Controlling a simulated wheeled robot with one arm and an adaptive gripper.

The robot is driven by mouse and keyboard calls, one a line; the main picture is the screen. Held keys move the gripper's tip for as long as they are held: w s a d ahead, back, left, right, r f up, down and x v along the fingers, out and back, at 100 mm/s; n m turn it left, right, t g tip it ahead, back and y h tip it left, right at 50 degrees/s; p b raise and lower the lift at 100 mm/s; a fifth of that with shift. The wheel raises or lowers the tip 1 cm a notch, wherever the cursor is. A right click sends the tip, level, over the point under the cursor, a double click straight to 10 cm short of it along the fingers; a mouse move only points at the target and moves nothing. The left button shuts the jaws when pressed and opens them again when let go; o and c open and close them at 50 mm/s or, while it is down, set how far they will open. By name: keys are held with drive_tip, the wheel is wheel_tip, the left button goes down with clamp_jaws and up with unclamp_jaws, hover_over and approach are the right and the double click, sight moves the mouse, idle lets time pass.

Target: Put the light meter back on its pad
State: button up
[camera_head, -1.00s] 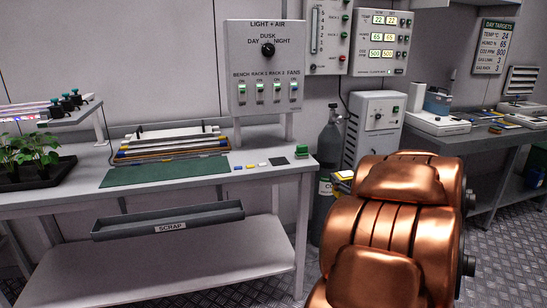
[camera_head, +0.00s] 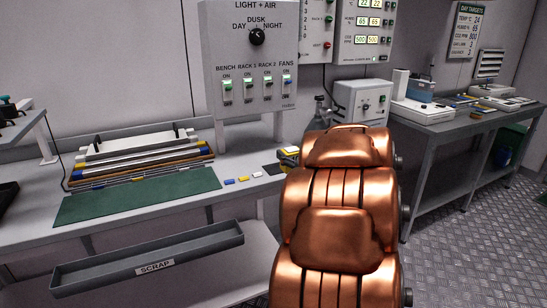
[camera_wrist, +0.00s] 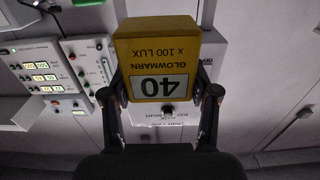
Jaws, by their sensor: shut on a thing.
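The light meter (camera_wrist: 156,48) is a yellow box with a display reading 40, upside down in the wrist view. My gripper (camera_wrist: 160,92) is shut on it, one finger on each side. A small dark square (camera_head: 274,169), which looks like the pad, lies on the bench close below and left of the meter. I cannot tell the gap between them.
Small yellow, blue and white pieces (camera_head: 243,179) lie left of the dark square. The light and air panel (camera_head: 250,60) stands behind. A scrap tray (camera_head: 150,262) hangs at the bench front.

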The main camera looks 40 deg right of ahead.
drive_tip(key=x, duration=0.7)
drive_tip(key=f+x, duration=0.1)
drive_tip(key=x, duration=0.2)
drive_tip(key=shift+w+f+b, duration=0.1)
drive_tip(key=shift+w+b, duration=0.25)
drive_tip(key=shift+f+b, duration=0.3)
drive_tip(key=shift+f, duration=1.4)
drive_tip(key=shift+f, duration=0.15)
drive_tip(key=o, duration=1.4)
drive_tip(key=shift+r, duration=0.25)
drive_tip(key=v, duration=1.2)
drive_tip(key=shift+a+f+p, duration=0.1)
drive_tip(key=shift+p, duration=0.25)
